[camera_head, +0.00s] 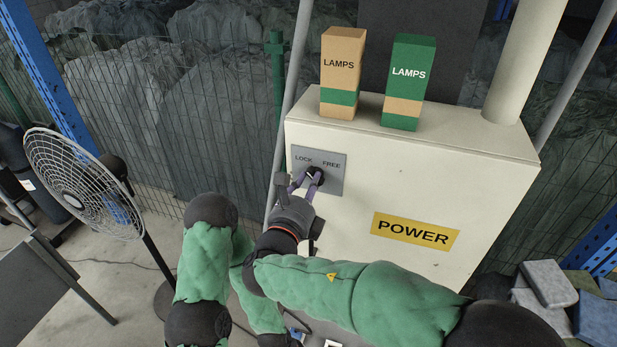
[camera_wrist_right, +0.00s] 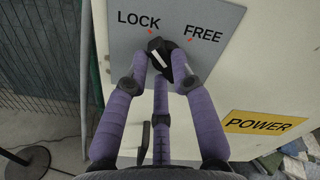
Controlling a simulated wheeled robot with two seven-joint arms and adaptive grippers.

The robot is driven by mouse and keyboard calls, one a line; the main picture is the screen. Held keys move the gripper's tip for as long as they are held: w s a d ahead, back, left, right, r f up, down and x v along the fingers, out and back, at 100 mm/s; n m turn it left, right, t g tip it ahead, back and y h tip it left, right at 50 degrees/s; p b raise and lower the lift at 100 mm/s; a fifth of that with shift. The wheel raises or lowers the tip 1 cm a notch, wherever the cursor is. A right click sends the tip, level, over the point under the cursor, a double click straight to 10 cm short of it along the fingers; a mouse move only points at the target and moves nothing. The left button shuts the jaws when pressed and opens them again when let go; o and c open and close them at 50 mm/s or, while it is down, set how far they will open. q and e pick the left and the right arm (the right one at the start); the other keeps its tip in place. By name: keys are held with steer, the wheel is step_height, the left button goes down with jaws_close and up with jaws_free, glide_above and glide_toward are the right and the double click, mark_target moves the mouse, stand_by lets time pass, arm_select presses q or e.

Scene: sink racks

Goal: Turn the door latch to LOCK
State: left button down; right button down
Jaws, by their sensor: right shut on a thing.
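The door latch is a black knob (camera_wrist_right: 159,57) with a white pointer line, on a grey plate (camera_wrist_right: 213,60) marked LOCK on the left and FREE on the right. Each word has a small red mark. The knob's pointer leans up and left, toward the LOCK mark. My right gripper (camera_wrist_right: 166,68) is shut on the knob, its purple fingers around the knob's sides. In the head view, my right gripper (camera_head: 306,180) reaches the plate (camera_head: 333,167) from below and covers part of the knob. My left gripper cannot be made out.
The plate is on a cream cabinet (camera_head: 470,185) with a yellow POWER label (camera_head: 415,231). Two LAMPS boxes, one tan (camera_head: 342,75) and one green (camera_head: 408,80), stand on top. A fan (camera_head: 83,183) stands at the left, with a wire fence (camera_head: 190,110) behind.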

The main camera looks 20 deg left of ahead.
stand_by(0.6)
steer(key=c, duration=1)
jaws_free()
steer(key=shift+c, duration=0.2)
steer(key=s, duration=0.7)
steer(key=shift+s+a, duration=0.15)
steer(key=shift+s, duration=0.1)
